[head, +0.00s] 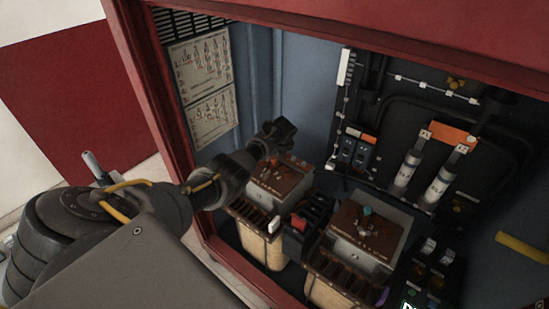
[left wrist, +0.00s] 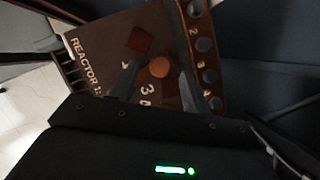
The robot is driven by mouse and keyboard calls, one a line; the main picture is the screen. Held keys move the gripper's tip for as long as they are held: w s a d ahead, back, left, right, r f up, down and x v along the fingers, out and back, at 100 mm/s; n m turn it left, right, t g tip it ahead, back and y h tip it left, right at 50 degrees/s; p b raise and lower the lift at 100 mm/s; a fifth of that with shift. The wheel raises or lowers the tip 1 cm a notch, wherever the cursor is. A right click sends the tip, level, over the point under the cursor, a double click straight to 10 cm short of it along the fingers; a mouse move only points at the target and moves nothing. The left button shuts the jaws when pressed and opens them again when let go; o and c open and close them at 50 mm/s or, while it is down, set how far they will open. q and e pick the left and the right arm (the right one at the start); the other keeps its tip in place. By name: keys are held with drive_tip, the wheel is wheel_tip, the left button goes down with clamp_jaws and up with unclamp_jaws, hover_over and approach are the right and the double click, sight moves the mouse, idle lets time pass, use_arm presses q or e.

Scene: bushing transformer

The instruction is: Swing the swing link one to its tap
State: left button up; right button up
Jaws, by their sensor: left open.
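The brown terminal board marked REACTOR 1 (left wrist: 98,48) fills the upper middle of the left wrist view. It also shows in the head view as the top of the left transformer (head: 285,184). A round copper-coloured piece (left wrist: 160,67) and a dark reddish square piece (left wrist: 141,40) sit on it; I cannot tell for sure which is swing link one. Round dark studs (left wrist: 206,45) with printed numbers run along its right edge. My left gripper (head: 275,148) is over this board, open and empty, its fingers (left wrist: 160,88) either side of the copper-coloured piece. My right gripper is out of view.
A second transformer (head: 370,225) with a similar brown top stands to the right. The red cabinet frame (head: 165,130) borders the opening on the left. Fuses (head: 408,170) and black cables are on the back wall.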

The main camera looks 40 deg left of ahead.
use_arm(q)
drive_tip(key=shift+x, duration=1.05)
clamp_jaws()
